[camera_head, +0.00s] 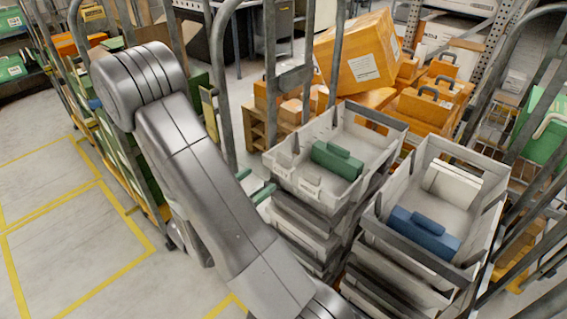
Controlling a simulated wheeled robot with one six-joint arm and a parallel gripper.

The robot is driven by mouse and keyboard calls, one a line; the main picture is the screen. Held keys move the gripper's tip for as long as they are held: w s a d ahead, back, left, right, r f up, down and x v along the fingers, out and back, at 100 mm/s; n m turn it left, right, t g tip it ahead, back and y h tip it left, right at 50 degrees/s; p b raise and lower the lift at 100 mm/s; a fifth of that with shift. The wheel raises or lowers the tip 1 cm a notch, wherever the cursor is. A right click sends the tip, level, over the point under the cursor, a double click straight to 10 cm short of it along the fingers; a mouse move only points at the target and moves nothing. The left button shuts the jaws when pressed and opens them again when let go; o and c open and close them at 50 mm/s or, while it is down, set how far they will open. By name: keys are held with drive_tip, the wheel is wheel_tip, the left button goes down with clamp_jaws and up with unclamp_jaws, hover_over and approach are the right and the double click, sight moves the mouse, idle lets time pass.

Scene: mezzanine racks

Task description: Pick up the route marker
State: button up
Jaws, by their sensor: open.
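I cannot tell for sure which thing is the route marker. A green block with a raised grip (337,160) lies in the left grey tote (283,192). A blue block of like shape (422,233) lies near the front of the right grey tote (376,231). A white block (452,183) sits behind the blue one. Small pale pieces (306,183) lie at the left side of the left tote. My arm runs from the upper left down to the bottom edge. My gripper is outside the picture.
Both totes top stacks of grey totes. Metal cage posts (223,90) stand behind and beside them. A large orange box (357,57) and several orange cases (426,105) lie beyond. Floor with yellow lines (75,220) is clear at the left.

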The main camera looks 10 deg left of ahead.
sight(282, 162)
drive_tip(key=shift+p+x, duration=0.7)
drive_tip(key=shift+x, duration=2.85)
drive_tip(key=shift+f+p+x, duration=0.15)
drive_tip(key=shift+p+x, duration=0.3)
drive_tip(key=shift+x, duration=0.75)
drive_tip(key=shift+f+p+x, duration=0.15)
drive_tip(key=shift+p+x, duration=0.3)
drive_tip(key=shift+x, duration=0.75)
drive_tip(key=shift+w+a, duration=0.1)
drive_tip(key=shift+a, duration=0.05)
drive_tip(key=c, duration=0.7)
drive_tip(key=shift+r, duration=0.2)
